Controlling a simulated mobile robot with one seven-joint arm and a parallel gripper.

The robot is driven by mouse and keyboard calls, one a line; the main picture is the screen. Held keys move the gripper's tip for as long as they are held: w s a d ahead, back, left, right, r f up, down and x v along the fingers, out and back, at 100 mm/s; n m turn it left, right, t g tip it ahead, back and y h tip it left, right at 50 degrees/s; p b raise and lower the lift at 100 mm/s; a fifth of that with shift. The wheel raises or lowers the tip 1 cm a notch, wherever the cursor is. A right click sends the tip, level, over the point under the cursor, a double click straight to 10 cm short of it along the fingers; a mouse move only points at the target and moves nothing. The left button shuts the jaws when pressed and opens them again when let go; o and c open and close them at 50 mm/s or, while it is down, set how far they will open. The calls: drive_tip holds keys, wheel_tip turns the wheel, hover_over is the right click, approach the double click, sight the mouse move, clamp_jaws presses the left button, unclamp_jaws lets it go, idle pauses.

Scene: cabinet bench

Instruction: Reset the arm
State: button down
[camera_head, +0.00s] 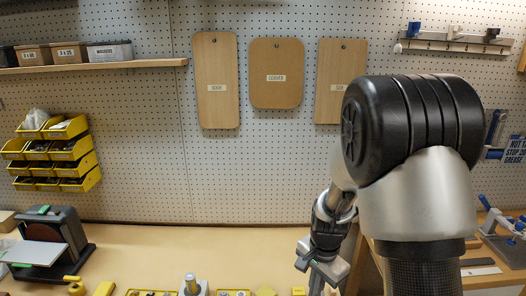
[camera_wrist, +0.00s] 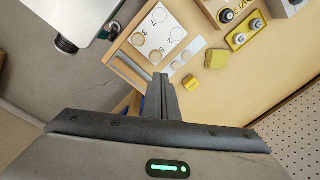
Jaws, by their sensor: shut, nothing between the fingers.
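My gripper (camera_head: 321,262) hangs over the right part of the bench in the head view, with my arm rising in front of the camera at the right. In the wrist view my gripper (camera_wrist: 164,80) has its fingers together, with nothing between them. The fingertips show in front of the bench edge and a numbered white board (camera_wrist: 158,35). They appear apart from it, though the exact gap cannot be told.
The wooden bench (camera_head: 150,247) holds a black sander-like machine (camera_head: 72,235) at left and several yellow blocks along the front. Yellow bins (camera_head: 75,150), a shelf (camera_head: 100,67) and wooden boards (camera_head: 215,80) are on the pegboard. A second bench stands at right.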

drive_tip(key=s+r+n+t, duration=0.2)
drive_tip(key=s+r+n, duration=0.3)
drive_tip(key=s+r, duration=0.4)
drive_tip(key=s+r+n+t, duration=0.3)
drive_tip(key=s+r, duration=0.6)
drive_tip(key=r, duration=0.7)
drive_tip(key=n, duration=0.2)
drive_tip(key=shift+d+r+n, duration=0.2)
drive_tip(key=shift+d+n, duration=0.05)
drive_tip(key=shift+n, duration=0.15)
drive_tip(key=shift+s, duration=0.1)
